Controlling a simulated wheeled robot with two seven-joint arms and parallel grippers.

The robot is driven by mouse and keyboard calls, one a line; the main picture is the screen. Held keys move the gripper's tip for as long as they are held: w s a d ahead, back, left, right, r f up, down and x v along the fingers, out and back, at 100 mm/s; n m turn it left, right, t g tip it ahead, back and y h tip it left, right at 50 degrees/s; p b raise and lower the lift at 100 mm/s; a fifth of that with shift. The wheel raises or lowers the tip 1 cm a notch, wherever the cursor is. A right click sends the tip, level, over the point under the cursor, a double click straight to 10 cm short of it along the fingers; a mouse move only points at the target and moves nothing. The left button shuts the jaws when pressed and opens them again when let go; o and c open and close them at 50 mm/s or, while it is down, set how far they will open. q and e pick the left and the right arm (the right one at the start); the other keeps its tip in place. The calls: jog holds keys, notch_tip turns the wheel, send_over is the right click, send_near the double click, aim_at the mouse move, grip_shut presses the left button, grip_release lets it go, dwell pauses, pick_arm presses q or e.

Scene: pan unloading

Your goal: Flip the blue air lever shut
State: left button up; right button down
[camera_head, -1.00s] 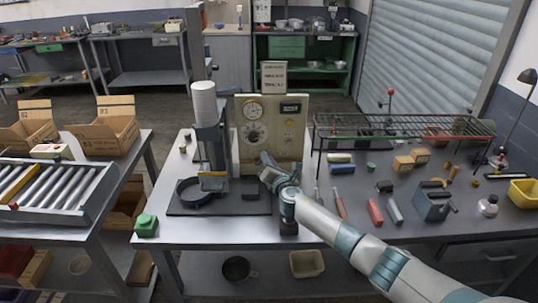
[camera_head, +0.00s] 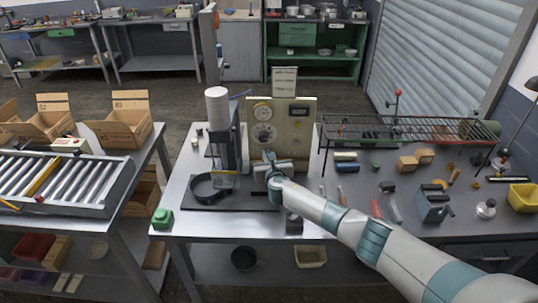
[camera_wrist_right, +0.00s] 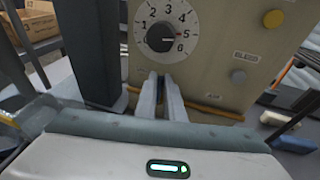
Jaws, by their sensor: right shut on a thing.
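A thin blue bar (camera_head: 240,95) shows in the head view between the white-topped press (camera_head: 220,130) and the upper left of the beige control panel (camera_head: 294,125). It may be the air lever; it is too small to be sure. My right gripper (camera_head: 270,158) is in front of the panel's lower part. In the right wrist view its two fingers (camera_wrist_right: 160,84) are nearly together, just below the numbered dial (camera_wrist_right: 180,18) with its dark knob and red mark. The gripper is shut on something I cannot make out. My left gripper is not in view.
A black ring clamp (camera_head: 206,187) sits at the press's foot. A green button box (camera_head: 162,219) stands at the bench's left corner. A wire rack (camera_head: 410,130) is to the right, with tools and blocks on the bench. A yellow button (camera_wrist_right: 273,18) is on the panel.

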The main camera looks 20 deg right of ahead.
jog(key=shift+a, duration=0.1)
dwell(0.3)
jog(key=c, duration=1.9)
grip_release()
jog(key=shift+o, duration=0.2)
jog(key=shift+s, duration=0.15)
jog(key=b+v, duration=0.3)
jog(key=v, duration=1.4)
jog(key=shift+b, duration=0.35)
jog(key=shift+s, duration=0.1)
